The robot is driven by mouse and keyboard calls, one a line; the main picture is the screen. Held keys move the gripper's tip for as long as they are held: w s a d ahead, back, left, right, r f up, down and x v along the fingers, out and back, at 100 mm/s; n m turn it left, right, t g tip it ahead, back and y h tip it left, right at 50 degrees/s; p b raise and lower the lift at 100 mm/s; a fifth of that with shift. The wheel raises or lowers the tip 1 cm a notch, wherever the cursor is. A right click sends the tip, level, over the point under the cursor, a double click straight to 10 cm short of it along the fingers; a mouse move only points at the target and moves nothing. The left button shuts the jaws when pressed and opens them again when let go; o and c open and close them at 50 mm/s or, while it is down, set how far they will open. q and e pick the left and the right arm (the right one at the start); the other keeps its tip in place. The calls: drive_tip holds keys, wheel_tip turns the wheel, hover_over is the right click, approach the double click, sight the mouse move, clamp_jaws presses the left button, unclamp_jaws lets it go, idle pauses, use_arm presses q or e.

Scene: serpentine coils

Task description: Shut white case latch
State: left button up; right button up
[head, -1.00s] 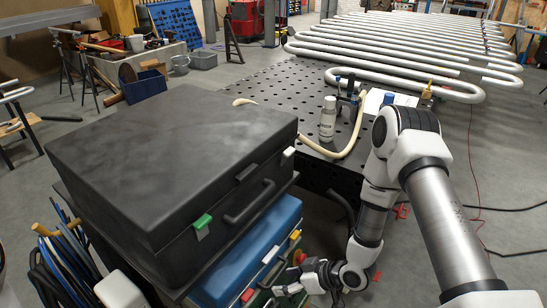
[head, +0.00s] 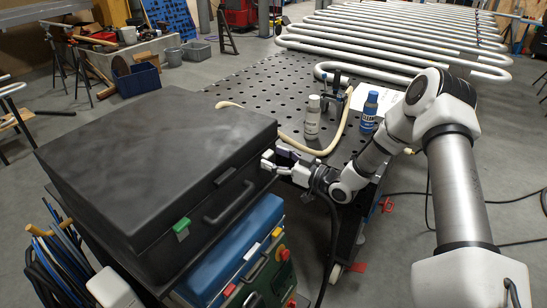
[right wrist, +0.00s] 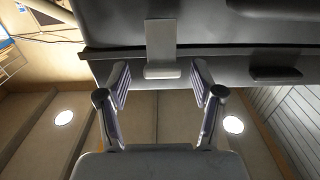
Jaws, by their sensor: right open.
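The black case (head: 150,165) stands closed on top of a blue case, its front facing right. Its white latch (right wrist: 162,50) shows pale grey in the right wrist view, a flat plate with a thicker end lying across the dark seam. I cannot tell whether it is fastened. My right gripper (head: 270,160) is at the case's right front corner and hides most of the latch in the head view. In the right wrist view its fingers are open and apart, one on each side of the latch's end, with nothing between them gripped. My left gripper is not in view.
A green latch (head: 181,227) and a dark handle (head: 230,203) are on the same case front. The blue case (head: 232,250) is below. A grey bottle (head: 312,118), a blue bottle (head: 369,110) and a cream hose (head: 345,125) are on the perforated table (head: 235,90) behind my gripper.

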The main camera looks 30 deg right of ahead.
drive_tip(key=shift+w+a, duration=0.3)
drive_tip(key=shift+w, duration=0.1)
drive_tip(key=shift+s, duration=0.1)
drive_tip(key=c, duration=1.1)
drive_tip(key=g+p, duration=0.1)
drive_tip(key=p, duration=0.1)
drive_tip(key=r+p, duration=0.1)
drive_tip(key=p, duration=0.1)
drive_tip(key=shift+w+a+r+g+h, duration=0.15)
drive_tip(key=shift+w+g+h, duration=0.15)
drive_tip(key=shift+w+g, duration=0.1)
drive_tip(key=shift+c, duration=0.2)
drive_tip(key=shift+f, duration=0.3)
drive_tip(key=o, duration=1.1)
drive_tip(key=shift+o, duration=0.2)
drive_tip(key=shift+w, duration=0.15)
